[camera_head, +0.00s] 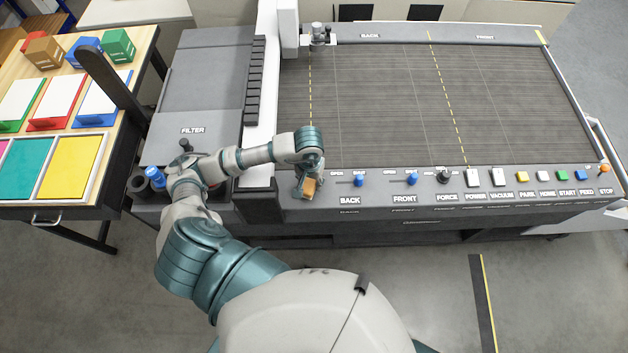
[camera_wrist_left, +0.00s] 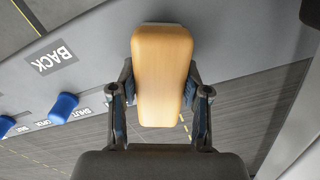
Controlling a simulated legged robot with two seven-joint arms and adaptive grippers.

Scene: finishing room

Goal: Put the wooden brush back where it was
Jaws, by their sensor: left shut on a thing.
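The wooden brush (camera_wrist_left: 162,75) is a light brown block with rounded ends, upright in the left wrist view between the two fingers of my left gripper (camera_wrist_left: 161,97). The fingers are shut on its long sides. In the head view the brush (camera_head: 309,187) shows small and brown below my left gripper (camera_head: 308,180), over the left end of the machine's front panel, left of the BACK switch. Its underside is hidden, and I cannot tell whether it touches the panel. My right gripper is not in view.
The front panel carries a blue BACK switch (camera_head: 359,180), a blue FRONT switch (camera_head: 411,179) and several buttons to the right. The ribbed bed (camera_head: 390,100) behind is clear. A white gantry (camera_head: 265,90) stands left of it. A black cup (camera_head: 137,186) is near my left arm.

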